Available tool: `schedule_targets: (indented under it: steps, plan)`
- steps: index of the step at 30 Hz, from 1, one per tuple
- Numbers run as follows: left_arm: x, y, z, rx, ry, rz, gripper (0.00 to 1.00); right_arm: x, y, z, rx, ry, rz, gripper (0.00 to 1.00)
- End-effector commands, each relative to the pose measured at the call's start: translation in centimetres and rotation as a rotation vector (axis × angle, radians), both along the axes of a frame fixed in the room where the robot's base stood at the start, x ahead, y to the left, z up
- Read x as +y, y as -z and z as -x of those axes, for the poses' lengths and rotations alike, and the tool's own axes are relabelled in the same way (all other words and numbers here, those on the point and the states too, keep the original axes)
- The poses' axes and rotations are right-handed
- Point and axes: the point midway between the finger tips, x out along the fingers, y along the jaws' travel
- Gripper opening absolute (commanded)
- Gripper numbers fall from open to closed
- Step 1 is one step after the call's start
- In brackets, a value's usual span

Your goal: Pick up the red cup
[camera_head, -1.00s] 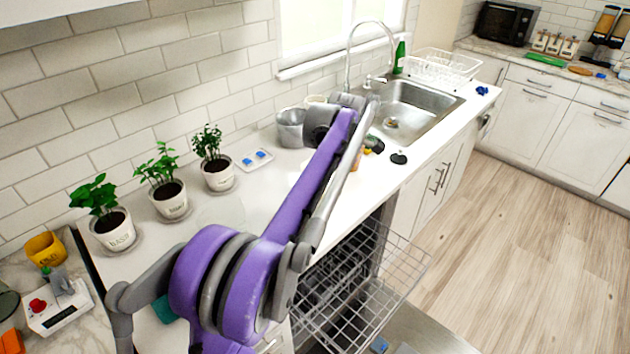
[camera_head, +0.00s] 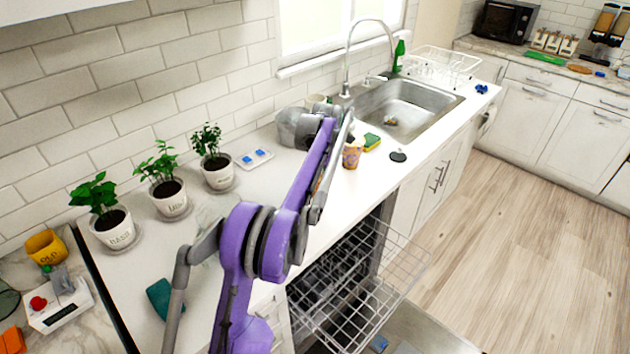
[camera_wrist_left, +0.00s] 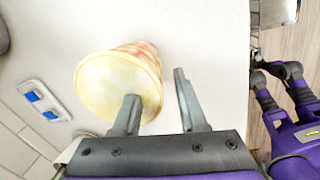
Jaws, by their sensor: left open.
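A cup (camera_head: 352,155) with a reddish-pink and yellow pattern stands upright on the white counter, just right of my left forearm in the head view. In the left wrist view a pale yellow cup (camera_wrist_left: 118,88) with red patches on its side fills the left centre; it looks like the same cup. My left gripper (camera_wrist_left: 157,85) is open and empty. One finger overlaps the cup's edge in the picture, the other is to its right; contact cannot be told. In the head view the fingers are hidden behind my arm.
A green-and-yellow sponge (camera_head: 372,142) and a dark disc (camera_head: 398,156) lie near the cup. A grey pot (camera_head: 290,128) stands near the wall, partly behind my arm. The sink (camera_head: 405,103) is beyond. Below, a dishwasher rack (camera_head: 385,262) is pulled out.

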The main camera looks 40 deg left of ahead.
Motion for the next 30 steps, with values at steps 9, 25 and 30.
schedule_targets:
  steps: [9, 25, 30]
  plan:
    - [0.6, 3.6, -0.1, 0.0, 0.0, 0.0, 0.42, 0.0, 0.0, 0.0, 0.0, 0.0, 0.0, 0.5]
    - [0.6, 3.6, -0.1, 0.0, 0.001, 0.0, 0.0, 0.0, 0.0, 0.0, 0.0, 0.0, 0.0, 0.5]
    - [0.6, 3.6, -0.1, 0.0, 0.001, 0.0, 0.0, 0.0, 0.0, 0.0, 0.0, 0.0, 0.0, 0.5]
